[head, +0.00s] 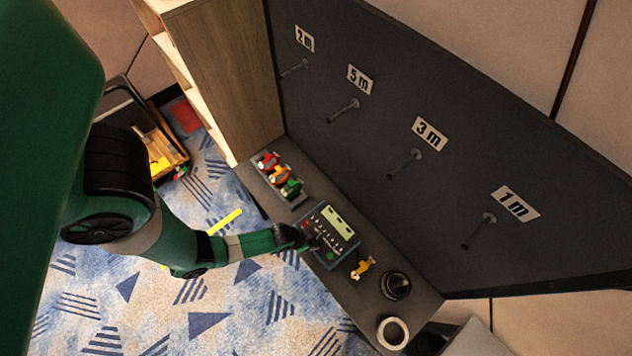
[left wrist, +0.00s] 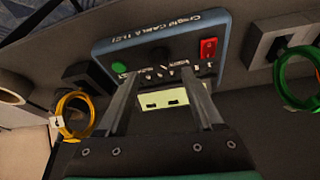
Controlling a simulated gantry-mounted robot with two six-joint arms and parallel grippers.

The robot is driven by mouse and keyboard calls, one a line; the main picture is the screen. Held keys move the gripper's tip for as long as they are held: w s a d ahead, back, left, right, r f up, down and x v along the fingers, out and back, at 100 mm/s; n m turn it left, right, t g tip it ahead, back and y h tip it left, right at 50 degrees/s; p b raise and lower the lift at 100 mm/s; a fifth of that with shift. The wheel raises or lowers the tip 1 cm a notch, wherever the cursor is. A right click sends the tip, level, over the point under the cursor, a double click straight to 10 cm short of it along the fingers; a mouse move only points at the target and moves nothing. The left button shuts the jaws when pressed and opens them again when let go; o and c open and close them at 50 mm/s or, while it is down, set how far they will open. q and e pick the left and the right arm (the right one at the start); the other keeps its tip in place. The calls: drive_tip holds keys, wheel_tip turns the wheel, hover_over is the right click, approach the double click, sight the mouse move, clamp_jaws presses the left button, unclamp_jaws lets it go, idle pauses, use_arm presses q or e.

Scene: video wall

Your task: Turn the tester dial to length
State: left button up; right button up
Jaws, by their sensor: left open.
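The cable tester (head: 333,226) is a blue-grey box with a pale screen, on the dark shelf below the board. In the left wrist view the tester (left wrist: 230,25) appears upside down, with a green button, a red rocker switch, a screen and small white labels. A dark knob (left wrist: 160,57), apparently the dial, shows between my fingertips; its pointer direction cannot be read. My left gripper (left wrist: 159,73) is open, its two fingers spread just in front of the panel, either side of the knob. I cannot tell whether they touch it. In the head view my left gripper (head: 308,241) reaches the tester's near side.
Pegs marked 2 m, 5 m, 3 m and 1 m (head: 515,203) stick out of the board.

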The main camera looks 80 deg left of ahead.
sight(317, 240)
use_arm(q)
drive_tip(key=b+x, duration=0.2)
drive_tip(key=x, duration=0.3)
drive_tip(key=shift+w, duration=0.15)
use_arm(e)
wheel_tip(317, 240, down, 3)
drive_tip(key=shift+r, duration=0.1)
use_arm(q)
clamp_jaws()
